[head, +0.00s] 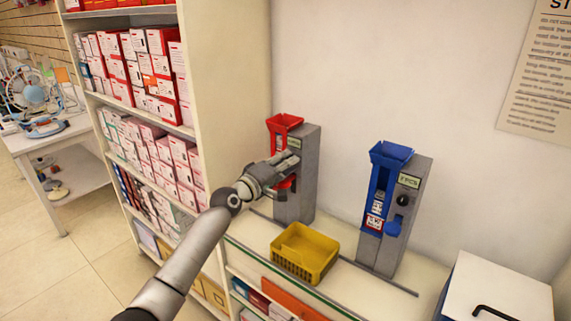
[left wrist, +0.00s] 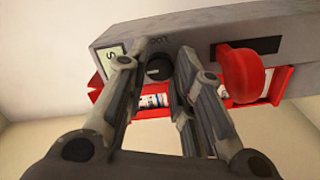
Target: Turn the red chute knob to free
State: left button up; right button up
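The red chute dispenser, a grey upright box (head: 309,170) with a red hopper (head: 284,122), stands on the counter against the wall. In the left wrist view its grey face (left wrist: 205,40) runs across the top. A round black knob (left wrist: 158,68) is on that face, and a red lever (left wrist: 240,75) sticks out to its right. My left gripper (head: 288,163) is in front of the dispenser and hides its knob in the head view. In the left wrist view the gripper (left wrist: 167,50) is open, one finger on each side of the black knob; I cannot tell whether they touch it.
A blue chute dispenser (head: 409,211) with its own black knob stands to the right. A yellow basket (head: 304,253) sits on the counter in front of the red dispenser. Shelves of boxes (head: 160,157) stand at left. A white box (head: 497,290) is at lower right.

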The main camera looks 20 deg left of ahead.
pick_arm(q)
jog(key=o, duration=0.4)
jog(key=shift+a, duration=0.1)
jog(key=v, duration=1.2)
dwell(0.3)
